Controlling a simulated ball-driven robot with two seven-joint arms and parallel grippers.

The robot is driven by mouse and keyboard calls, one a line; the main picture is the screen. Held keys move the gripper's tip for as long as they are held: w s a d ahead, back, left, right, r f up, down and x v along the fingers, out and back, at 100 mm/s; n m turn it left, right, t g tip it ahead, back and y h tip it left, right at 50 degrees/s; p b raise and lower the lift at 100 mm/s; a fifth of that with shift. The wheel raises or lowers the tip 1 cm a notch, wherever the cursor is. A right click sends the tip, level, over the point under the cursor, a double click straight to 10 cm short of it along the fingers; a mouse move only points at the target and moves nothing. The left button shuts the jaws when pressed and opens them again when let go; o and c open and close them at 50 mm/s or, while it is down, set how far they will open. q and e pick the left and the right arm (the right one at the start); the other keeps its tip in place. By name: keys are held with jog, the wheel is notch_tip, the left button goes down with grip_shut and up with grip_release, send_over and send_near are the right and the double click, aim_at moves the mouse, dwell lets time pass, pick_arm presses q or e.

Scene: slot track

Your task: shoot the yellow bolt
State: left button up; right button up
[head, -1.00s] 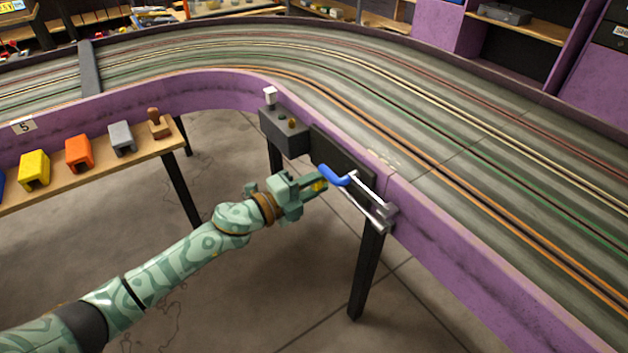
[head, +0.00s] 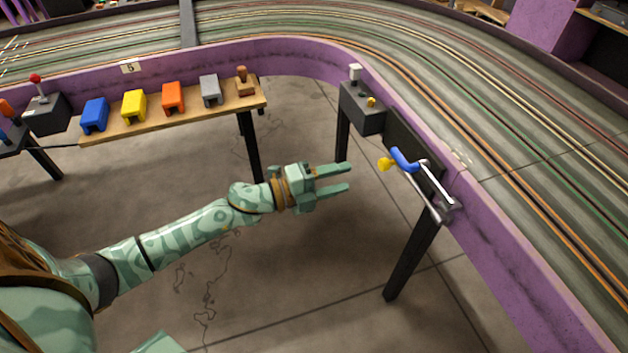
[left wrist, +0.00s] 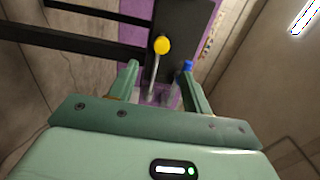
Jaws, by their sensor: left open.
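The yellow bolt's knob (head: 384,164) sits at the end of a thin metal rod, in front of a black panel (head: 413,150) on the purple track wall. A blue-gripped metal lever (head: 403,160) is right beside it. My left gripper (head: 346,177) is open and empty, a short gap to the left of the knob, with its fingers pointing towards it. In the left wrist view the yellow knob (left wrist: 162,45) shows beyond and between the fingertips, and the blue grip (left wrist: 187,66) is by the right fingertip. My right gripper is not in view.
A dark box (head: 362,107) with a white switch and a small yellow button hangs on the wall, behind and left of the panel. A wooden shelf (head: 200,112) with several coloured blocks is at the left. A dark leg (head: 410,262) stands below the panel. The floor between is clear.

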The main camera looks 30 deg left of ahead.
pick_arm(q)
jog(key=v, duration=0.5)
jog(key=shift+p, duration=0.4)
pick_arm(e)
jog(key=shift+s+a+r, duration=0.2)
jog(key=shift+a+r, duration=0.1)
pick_arm(q)
jog(key=shift+f, duration=0.1)
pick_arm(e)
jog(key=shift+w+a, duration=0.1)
